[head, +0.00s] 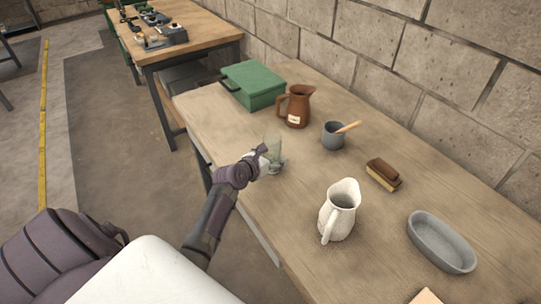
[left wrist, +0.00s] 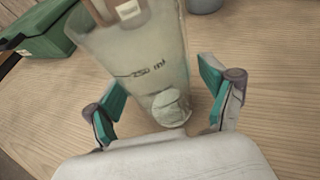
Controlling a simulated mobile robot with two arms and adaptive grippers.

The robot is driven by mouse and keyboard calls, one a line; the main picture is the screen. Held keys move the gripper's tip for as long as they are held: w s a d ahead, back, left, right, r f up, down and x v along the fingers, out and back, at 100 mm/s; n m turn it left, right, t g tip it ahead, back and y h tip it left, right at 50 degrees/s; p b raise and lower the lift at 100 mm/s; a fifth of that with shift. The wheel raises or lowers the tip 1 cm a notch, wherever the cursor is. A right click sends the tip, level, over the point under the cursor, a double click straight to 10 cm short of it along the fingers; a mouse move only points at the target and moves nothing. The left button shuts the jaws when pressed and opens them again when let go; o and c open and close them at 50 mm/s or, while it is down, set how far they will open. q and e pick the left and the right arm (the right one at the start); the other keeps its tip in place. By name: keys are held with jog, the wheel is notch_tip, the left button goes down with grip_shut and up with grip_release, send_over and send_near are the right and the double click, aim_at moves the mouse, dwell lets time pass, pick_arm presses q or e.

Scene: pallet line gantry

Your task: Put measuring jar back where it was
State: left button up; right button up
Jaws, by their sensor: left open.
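The measuring jar (head: 273,146) is a clear, greenish vessel standing on the wooden table near its left edge. In the left wrist view the jar (left wrist: 140,58) shows a "250 ml" mark. My left gripper (head: 268,162) is at the jar, low on its near side. In the left wrist view the left gripper (left wrist: 161,90) is open, with one teal-padded finger on each side of the jar's lower part. Gaps show between the pads and the jar. My right gripper is not in view.
Behind the jar stand a green box (head: 254,84), a brown jug (head: 296,106) and a grey mug (head: 334,135) with a wooden handle sticking out. A white pitcher (head: 338,211), a brush (head: 384,174) and a grey oval dish (head: 441,242) are to the right.

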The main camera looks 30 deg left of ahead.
pick_arm(q)
jog(key=shift+r, duration=0.25)
jog(key=v, duration=1.1)
jog(key=shift+s, duration=0.45)
